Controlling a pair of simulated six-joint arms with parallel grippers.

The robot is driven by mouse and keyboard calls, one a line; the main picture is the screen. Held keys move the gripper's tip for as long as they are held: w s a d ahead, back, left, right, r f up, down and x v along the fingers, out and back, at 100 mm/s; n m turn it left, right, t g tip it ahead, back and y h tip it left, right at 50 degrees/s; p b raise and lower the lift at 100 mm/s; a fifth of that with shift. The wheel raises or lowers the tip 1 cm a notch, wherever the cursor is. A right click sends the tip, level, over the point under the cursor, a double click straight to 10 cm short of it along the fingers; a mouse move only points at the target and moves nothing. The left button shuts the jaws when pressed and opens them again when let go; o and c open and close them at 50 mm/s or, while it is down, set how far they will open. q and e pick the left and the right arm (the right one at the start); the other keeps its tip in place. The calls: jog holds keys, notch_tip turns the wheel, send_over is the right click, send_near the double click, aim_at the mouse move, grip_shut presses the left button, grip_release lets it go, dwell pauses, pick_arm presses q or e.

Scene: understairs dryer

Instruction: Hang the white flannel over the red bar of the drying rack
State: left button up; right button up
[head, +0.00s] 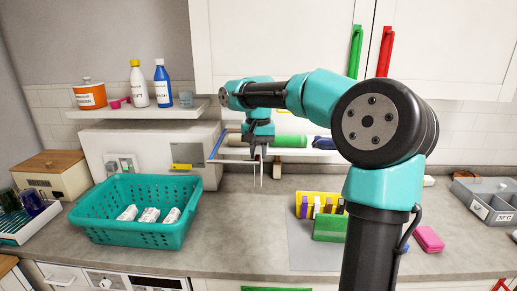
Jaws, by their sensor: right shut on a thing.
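My right gripper (258,153) points down in front of the drying rack, near the middle of the head view. It is shut on a thin white strip, which looks like the white flannel (262,174) seen nearly edge-on and hanging below the fingers. The drying rack shows a blue bar (218,144) at its left end. A green roll-shaped thing (284,141) lies along it behind my gripper. I cannot make out a red bar; my arm and gripper cover part of the rack. My left gripper is not in view.
A teal basket (135,233) with several white rolled things stands on the counter at left. A yellow holder (319,199) and green block (329,228) are at right of centre. A shelf (138,109) holds bottles. The counter between basket and holder is clear.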

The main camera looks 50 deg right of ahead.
jog(key=shift+f, duration=0.35)
jog(key=o, duration=1)
jog(key=shift+c, duration=0.2)
jog(key=shift+r, duration=0.1)
notch_tip(320, 180, up, 17)
jog(key=shift+r, duration=0.15)
dwell(0.6)
jog(key=shift+f, duration=7.1)
